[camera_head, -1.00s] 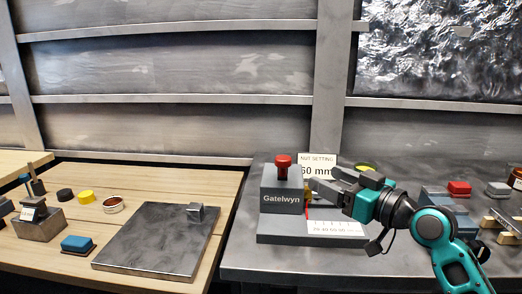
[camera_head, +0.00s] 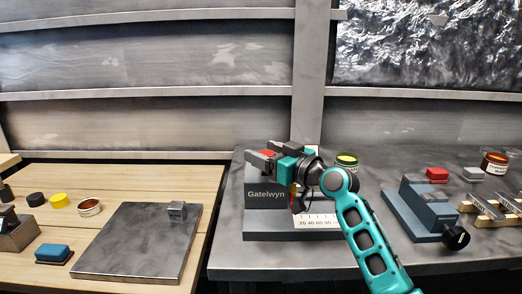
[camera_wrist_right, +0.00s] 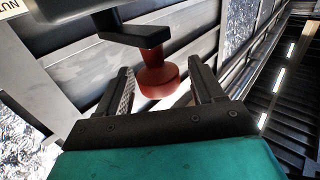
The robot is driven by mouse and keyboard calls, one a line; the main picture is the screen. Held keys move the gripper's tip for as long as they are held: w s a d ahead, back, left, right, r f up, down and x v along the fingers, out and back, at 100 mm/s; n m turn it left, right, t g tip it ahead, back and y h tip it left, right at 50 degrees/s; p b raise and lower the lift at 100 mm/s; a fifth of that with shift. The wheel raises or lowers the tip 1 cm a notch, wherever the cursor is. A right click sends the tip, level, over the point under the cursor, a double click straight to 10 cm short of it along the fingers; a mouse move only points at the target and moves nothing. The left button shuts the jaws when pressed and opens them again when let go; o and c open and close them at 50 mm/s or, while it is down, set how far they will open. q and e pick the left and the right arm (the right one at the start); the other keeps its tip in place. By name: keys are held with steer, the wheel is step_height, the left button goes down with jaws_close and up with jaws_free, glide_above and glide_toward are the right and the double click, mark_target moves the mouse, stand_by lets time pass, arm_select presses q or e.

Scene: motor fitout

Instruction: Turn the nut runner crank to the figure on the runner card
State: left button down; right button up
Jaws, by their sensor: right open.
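The nut runner is a dark grey block marked Gatelwyn (camera_head: 266,196) on the metal bench in the head view. In the right wrist view, the red knob (camera_wrist_right: 158,80) hangs from a dark crank arm (camera_wrist_right: 132,36) between the open fingers. My left gripper is out of view.
Right of the runner stand a blue-grey fixture (camera_head: 428,208) with a black knob, a red block (camera_head: 437,175) and a yellow-topped jar (camera_head: 346,162). A wooden table at left holds a metal plate (camera_head: 135,243) and a blue block (camera_head: 53,252).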

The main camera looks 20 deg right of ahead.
steer(key=shift+x, duration=0.8)
jaws_close()
